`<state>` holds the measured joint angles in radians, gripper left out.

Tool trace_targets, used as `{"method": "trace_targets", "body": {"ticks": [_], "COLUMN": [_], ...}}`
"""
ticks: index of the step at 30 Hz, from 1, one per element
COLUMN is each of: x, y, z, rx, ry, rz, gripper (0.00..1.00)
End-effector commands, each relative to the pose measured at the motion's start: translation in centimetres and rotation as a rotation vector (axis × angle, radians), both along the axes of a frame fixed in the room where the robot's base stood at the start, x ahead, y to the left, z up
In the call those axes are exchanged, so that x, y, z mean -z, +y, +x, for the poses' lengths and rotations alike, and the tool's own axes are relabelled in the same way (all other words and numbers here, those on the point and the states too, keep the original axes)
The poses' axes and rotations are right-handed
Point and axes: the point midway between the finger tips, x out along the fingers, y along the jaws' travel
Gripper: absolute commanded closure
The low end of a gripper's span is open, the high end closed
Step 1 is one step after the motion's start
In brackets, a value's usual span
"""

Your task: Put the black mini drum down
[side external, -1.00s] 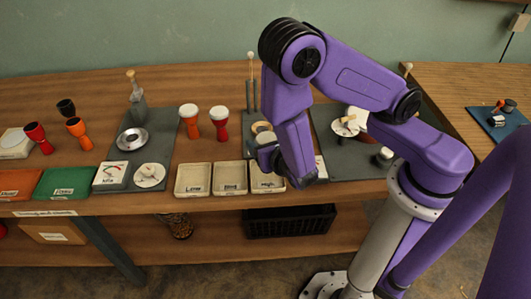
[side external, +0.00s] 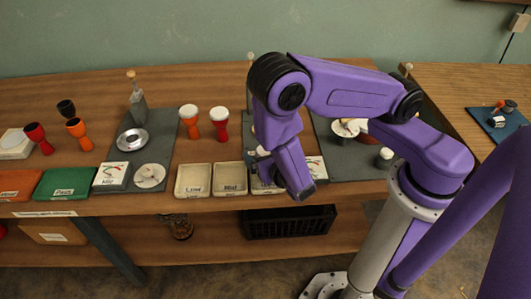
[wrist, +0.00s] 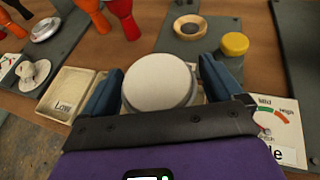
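A round white drumhead (wrist: 158,82) sits between the two fingers of my gripper (wrist: 160,88) in the wrist view. The fingers appear to press on it from both sides. The drum's body is hidden below its head, so its colour does not show. In the side external view my gripper (side external: 264,168) is low over the right-hand one of three pale trays (side external: 268,188), partly covering it; whether the drum touches this tray cannot be told.
The tray marked Low (side external: 193,180) and the tray marked Mid (side external: 230,178) look empty. Two white-headed drums, orange (side external: 189,122) and red (side external: 220,124), stand behind them. A yellow-topped object (wrist: 234,44) and a dial card (wrist: 275,128) are close to my right finger.

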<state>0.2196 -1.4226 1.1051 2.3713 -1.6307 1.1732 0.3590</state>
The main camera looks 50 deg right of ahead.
Motion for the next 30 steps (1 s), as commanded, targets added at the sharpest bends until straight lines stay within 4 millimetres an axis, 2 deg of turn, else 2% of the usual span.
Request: {"method": "trace_targets", "body": {"ticks": [11, 24, 30], "x": [-0.5, -3.6, -4.5], "y": [0.3, 3.6, 4.5], "z": [-0.4, -7.0, -9.1], "rx": [-0.004, -0.007, -0.003], "ry": [0.000, 0.000, -0.001], "rz": [-0.001, 0.001, 0.000], "gripper": [0.06, 0.06, 0.06]}}
